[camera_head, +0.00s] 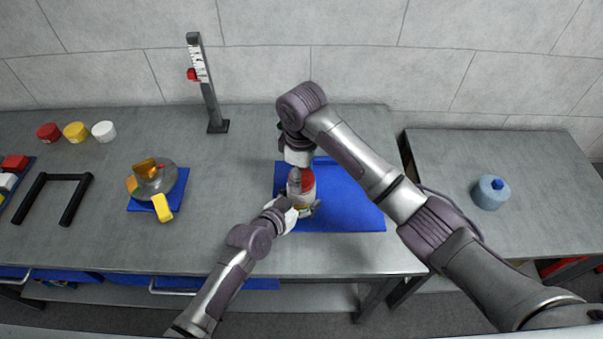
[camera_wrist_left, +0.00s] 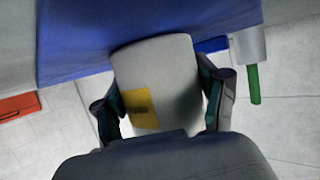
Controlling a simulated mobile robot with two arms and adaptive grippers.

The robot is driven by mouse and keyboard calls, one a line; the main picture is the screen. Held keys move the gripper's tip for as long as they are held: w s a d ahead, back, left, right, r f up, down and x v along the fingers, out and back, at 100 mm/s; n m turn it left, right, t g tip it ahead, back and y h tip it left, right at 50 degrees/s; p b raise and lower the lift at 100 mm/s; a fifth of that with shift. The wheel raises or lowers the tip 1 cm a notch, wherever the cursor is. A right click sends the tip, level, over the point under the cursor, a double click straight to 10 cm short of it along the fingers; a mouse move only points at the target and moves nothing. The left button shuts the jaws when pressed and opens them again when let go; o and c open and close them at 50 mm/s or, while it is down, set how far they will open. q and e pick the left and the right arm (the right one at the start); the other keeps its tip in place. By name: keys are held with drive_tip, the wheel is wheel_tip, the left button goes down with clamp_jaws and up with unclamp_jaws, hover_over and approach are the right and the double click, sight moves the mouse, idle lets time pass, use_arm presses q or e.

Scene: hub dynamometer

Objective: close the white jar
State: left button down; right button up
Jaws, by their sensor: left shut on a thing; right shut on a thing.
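The white jar (camera_head: 307,198) stands on a blue mat (camera_head: 350,205) near the middle of the table. In the left wrist view the jar (camera_wrist_left: 172,65) is pale with a yellow label and sits between both fingers. My left gripper (camera_head: 298,210) is shut on the jar's body from the front left; it also shows in the left wrist view (camera_wrist_left: 163,100). My right gripper (camera_head: 297,172) is above the jar, shut on a red lid (camera_head: 307,181) at the jar's top. The arm partly hides the lid, and I cannot tell whether it is fully seated.
Red (camera_head: 48,132), yellow (camera_head: 75,131) and white (camera_head: 104,131) round pieces stand at the back left. A metallic round device (camera_head: 155,180) sits on a small blue mat. A height gauge (camera_head: 207,85) stands behind.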

drive_tip(key=m, duration=0.5)
drive_tip(key=shift+s+a+m, duration=0.1)
drive_tip(key=shift+m, duration=0.3)
drive_tip(key=m, duration=1)
drive_tip(key=shift+m, duration=0.3)
drive_tip(key=o, duration=1.4)
drive_tip(key=shift+c, duration=0.2)
